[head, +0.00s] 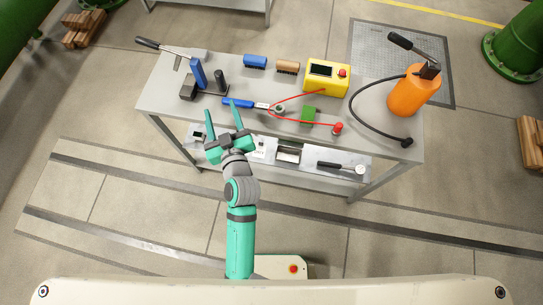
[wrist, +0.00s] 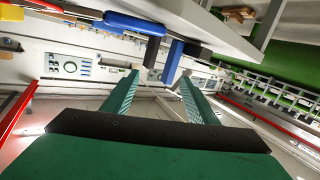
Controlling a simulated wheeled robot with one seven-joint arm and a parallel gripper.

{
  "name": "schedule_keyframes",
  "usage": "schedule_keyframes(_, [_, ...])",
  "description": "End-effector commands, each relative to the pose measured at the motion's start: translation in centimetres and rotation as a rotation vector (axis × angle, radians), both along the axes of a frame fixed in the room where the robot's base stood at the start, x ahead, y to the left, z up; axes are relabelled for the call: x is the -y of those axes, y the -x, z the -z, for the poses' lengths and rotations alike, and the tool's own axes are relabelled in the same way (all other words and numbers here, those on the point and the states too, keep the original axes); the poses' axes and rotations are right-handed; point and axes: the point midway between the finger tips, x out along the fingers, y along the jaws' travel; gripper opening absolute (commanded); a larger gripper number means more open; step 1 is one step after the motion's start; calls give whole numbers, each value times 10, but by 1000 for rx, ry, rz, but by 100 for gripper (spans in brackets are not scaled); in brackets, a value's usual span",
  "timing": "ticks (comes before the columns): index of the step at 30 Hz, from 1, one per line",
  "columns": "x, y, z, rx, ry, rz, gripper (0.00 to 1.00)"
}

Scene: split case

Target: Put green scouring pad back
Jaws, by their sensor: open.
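The green scouring pad (head: 309,115) lies on the grey workbench top near its front edge, right of the middle. A thin red cable runs close around it. My gripper (head: 222,115) is open and empty at the front left of the bench, well to the left of the pad. Its two green fingers also show spread apart in the wrist view (wrist: 160,92). I cannot make out the pad in the wrist view. Below the bench top is a lower shelf (head: 350,157) with a light tray or case whose recesses are partly hidden by the bench and my arm.
A blue-handled tool (head: 238,103) lies just right of my fingers.

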Motion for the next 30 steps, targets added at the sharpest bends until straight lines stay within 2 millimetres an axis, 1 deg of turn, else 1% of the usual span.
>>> schedule_keyframes(1, [6, 18, 12, -28, -29, 39, 53])
schedule_keyframes(5, [30, 61, 34, -74, -93, 144, 53])
schedule_keyframes(6, [37, 76, 40, -87, -107, 173, 53])
schedule_keyframes(8, [49, 98, 47, -102, -123, 215, 53])
schedule_keyframes(10, [62, 124, 54, -118, -139, 258, 53])
schedule_keyframes(13, [82, 162, 59, -132, -148, 308, 53])
schedule_keyframes(18, [112, 224, 56, -141, -144, 356, 53])
schedule_keyframes(21, [127, 255, 48, -137, -135, 360, 53])
schedule_keyframes(25, [140, 282, 35, -130, -123, 352, 53])
schedule_keyframes(27, [144, 290, 30, -125, -120, 346, 53])
schedule_keyframes(30, [148, 297, 26, -121, -115, 342, 53])
